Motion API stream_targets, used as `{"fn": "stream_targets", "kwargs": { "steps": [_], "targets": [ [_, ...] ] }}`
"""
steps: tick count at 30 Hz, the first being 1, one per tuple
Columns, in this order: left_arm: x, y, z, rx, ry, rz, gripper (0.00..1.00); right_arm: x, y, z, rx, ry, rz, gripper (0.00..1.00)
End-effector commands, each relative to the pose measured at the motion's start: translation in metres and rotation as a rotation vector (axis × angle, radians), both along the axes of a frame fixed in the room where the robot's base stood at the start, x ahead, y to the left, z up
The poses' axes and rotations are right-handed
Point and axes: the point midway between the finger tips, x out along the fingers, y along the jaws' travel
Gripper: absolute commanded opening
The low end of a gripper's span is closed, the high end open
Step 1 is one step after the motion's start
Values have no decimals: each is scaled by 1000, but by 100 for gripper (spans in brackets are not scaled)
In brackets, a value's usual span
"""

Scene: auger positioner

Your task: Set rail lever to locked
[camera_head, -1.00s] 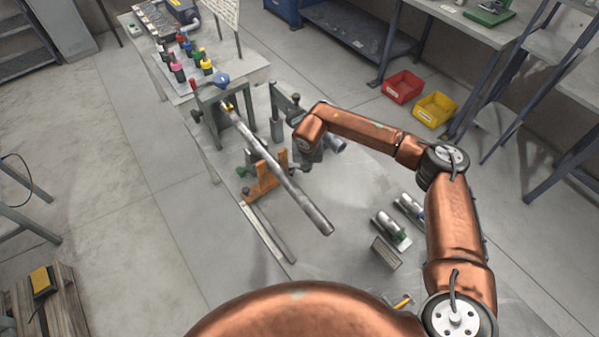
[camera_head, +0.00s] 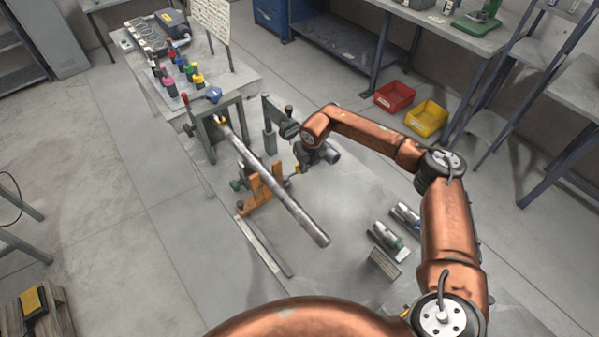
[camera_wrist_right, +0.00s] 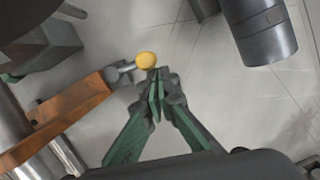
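The orange bracket (camera_head: 262,190) stands on the table under a long grey rod (camera_head: 285,192). In the right wrist view, the bracket (camera_wrist_right: 75,113) carries a short metal lever with a round yellow knob (camera_wrist_right: 146,60), which I take to be the rail lever. My right gripper (camera_wrist_right: 156,94) has its green fingertips together, with nothing seen between them. The tips are close to the knob in the picture; I cannot tell whether they touch it. In the head view my right gripper (camera_head: 301,160) is right of the bracket, partly hidden by its arm. My left gripper is not in view.
A dark frame (camera_head: 219,130) holds the rod's far end. A grey post (camera_head: 270,128) stands behind my right gripper. Metal cylinders (camera_head: 388,236) lie on the right of the table. Red (camera_head: 394,97) and yellow (camera_head: 427,119) bins are on the floor beyond.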

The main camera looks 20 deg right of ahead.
Motion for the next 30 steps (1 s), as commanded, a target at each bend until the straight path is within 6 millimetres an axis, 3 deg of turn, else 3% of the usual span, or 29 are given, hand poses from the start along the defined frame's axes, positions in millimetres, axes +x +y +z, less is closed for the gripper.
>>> {"fn": "stream_targets", "kwargs": {
  "steps": [23,30],
  "targets": [
    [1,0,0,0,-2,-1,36,4,0,2,1,-2,0,0],
    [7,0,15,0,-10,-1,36,1,-1,22,1,-3,1,0]
  ]
}}
